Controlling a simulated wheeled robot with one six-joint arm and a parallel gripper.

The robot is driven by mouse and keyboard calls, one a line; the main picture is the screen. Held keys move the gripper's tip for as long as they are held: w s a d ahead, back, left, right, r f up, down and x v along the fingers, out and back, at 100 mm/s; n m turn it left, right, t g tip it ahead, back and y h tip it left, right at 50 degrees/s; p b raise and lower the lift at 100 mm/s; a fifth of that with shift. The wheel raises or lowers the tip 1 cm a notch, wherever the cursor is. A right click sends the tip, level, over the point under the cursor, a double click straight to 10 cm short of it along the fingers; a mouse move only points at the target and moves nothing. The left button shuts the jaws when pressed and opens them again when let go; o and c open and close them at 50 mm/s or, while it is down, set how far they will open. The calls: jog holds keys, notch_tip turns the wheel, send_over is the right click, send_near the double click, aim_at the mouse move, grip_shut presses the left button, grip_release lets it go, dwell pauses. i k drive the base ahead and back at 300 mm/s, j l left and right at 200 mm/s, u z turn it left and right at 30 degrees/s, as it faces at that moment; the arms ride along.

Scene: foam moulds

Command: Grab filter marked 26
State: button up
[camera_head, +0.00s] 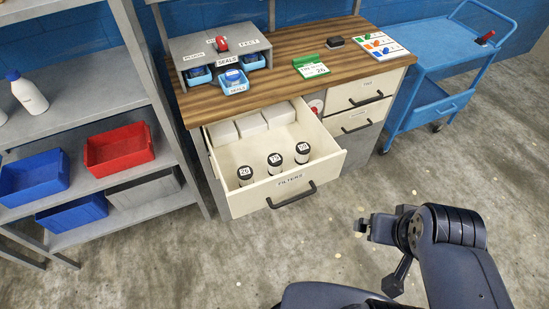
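The drawer (262,192) labelled FILTERS is pulled open. Three small cylindrical filters with white labels and black parts stand upright in a row along its front. The leftmost filter (245,175) appears marked 26. The middle filter (274,161) and the right filter (302,153) carry other numbers, too small to read surely. My gripper (363,226) is outside the drawer, over the floor to the right of its front, apart from all filters. I see nothing held in it. Its fingers are too small and side-on to show their opening.
White boxes (252,125) fill the drawer's back. The drawer handle (291,197) sticks out in front. The wooden worktop (290,82) lies above, with a grey organiser (210,50) on it. Shelves with bins (118,148) stand left, a blue cart (430,75) right. The floor in front is clear.

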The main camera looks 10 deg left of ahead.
aim_at(245, 173)
jog(key=u, duration=1.25)
jog(key=i+l+z, duration=0.45)
jog(key=i, duration=0.3)
jog(key=l, duration=0.1)
